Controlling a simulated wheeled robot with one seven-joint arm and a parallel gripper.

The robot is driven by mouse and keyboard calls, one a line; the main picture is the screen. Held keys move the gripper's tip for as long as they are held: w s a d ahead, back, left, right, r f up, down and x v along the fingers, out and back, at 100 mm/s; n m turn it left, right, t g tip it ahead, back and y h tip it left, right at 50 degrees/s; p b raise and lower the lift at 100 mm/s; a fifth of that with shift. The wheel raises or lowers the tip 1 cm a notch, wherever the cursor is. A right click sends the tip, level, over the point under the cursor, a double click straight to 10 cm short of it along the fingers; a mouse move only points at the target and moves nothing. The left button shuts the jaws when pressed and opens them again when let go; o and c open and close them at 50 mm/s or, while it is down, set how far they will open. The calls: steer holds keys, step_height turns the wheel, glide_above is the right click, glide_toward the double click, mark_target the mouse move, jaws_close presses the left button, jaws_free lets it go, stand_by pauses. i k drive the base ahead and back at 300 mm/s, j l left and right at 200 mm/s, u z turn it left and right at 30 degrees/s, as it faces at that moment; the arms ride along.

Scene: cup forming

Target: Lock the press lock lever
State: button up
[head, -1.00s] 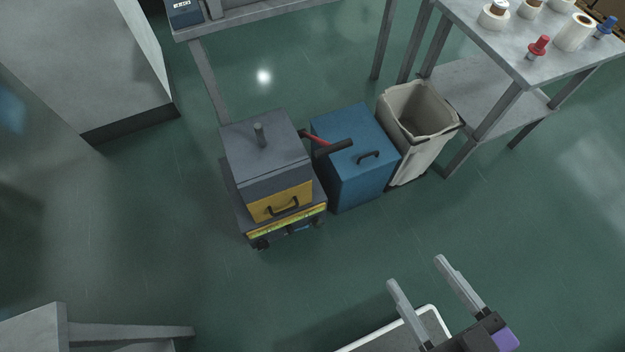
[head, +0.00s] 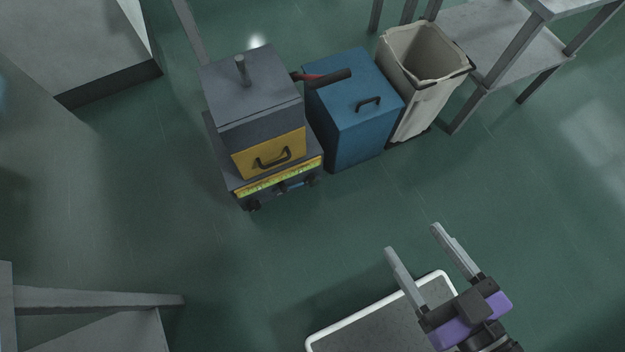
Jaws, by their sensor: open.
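The press (head: 252,118) is a grey box with a yellow front panel and a black handle, standing left of centre in the head view. A short post rises from its top. The lock lever (head: 330,78), with a dark grip and a red part near its base, sticks out from the press's right side over the blue box. My gripper (head: 412,238) is at the lower right, its two grey fingers apart and empty. It is well away from the lever and does not touch the press.
A blue box (head: 354,118) with a black handle stands right beside the press. A beige bin (head: 420,88) is right of it, near a grey table (head: 500,45). A white-rimmed grey surface (head: 375,325) lies below my gripper. The green floor between is clear.

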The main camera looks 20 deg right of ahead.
mark_target(295, 186)
steer(key=k+j+z, duration=0.1)
steer(key=j, duration=0.35)
steer(key=k+j+z, duration=0.1)
steer(key=k+j, duration=0.15)
steer(key=j, duration=0.15)
steer(key=k+j+z, duration=0.1)
steer(key=j, duration=0.35)
steer(key=k+j+z, duration=0.1)
steer(key=k+j, duration=0.15)
steer(key=j, duration=0.15)
steer(key=k+j+z, duration=0.1)
steer(key=k+j, duration=0.15)
steer(key=i+l+z, duration=0.1)
steer(key=i, duration=0.6)
